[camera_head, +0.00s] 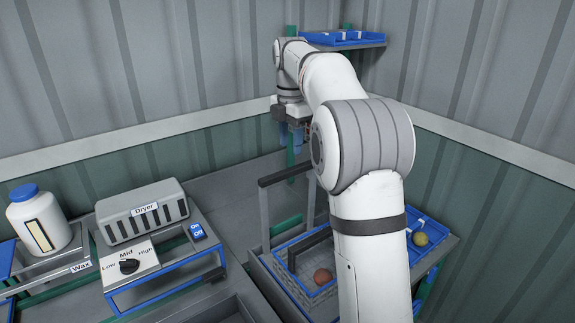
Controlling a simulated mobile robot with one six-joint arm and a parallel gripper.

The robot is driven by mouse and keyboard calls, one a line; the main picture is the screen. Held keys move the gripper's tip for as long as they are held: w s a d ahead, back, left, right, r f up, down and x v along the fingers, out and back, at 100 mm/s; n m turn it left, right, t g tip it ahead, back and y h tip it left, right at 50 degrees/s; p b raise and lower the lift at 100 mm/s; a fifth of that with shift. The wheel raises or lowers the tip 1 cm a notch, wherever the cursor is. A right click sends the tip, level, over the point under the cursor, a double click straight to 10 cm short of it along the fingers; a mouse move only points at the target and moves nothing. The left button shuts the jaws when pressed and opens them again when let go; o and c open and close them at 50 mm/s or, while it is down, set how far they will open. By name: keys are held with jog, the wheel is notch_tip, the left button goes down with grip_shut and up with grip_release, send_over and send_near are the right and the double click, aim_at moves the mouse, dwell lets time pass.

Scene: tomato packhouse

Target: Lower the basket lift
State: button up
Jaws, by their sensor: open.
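A wire basket with a blue rim (283,262) stands right of centre, low in the picture, with a red tomato (322,276) in it. A dark upright frame with a top bar (285,175) stands at the basket; it looks like part of the lift, but I cannot tell which part moves. A green post (291,168) rises behind. My gripper (295,141) is open, pointing down, above and behind the dark bar. Its fingertips are small and partly hidden, and I cannot tell whether they touch anything. My arm covers the right side of the basket.
A blue tray (345,44) sits on a high shelf behind my arm. A lower blue tray at right (440,238) holds a yellow-green tomato (421,239). At left are a dryer (140,218), a Low-Mid-High knob (129,266), an On/Off switch (196,232) and a wax bottle (38,220).

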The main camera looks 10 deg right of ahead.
aim_at(290, 169)
notch_tip(290, 169, down, 7)
jog(key=shift+f, duration=0.1)
dwell(0.3)
jog(key=shift+c, duration=0.2)
grip_shut()
jog(key=shift+a, duration=0.1)
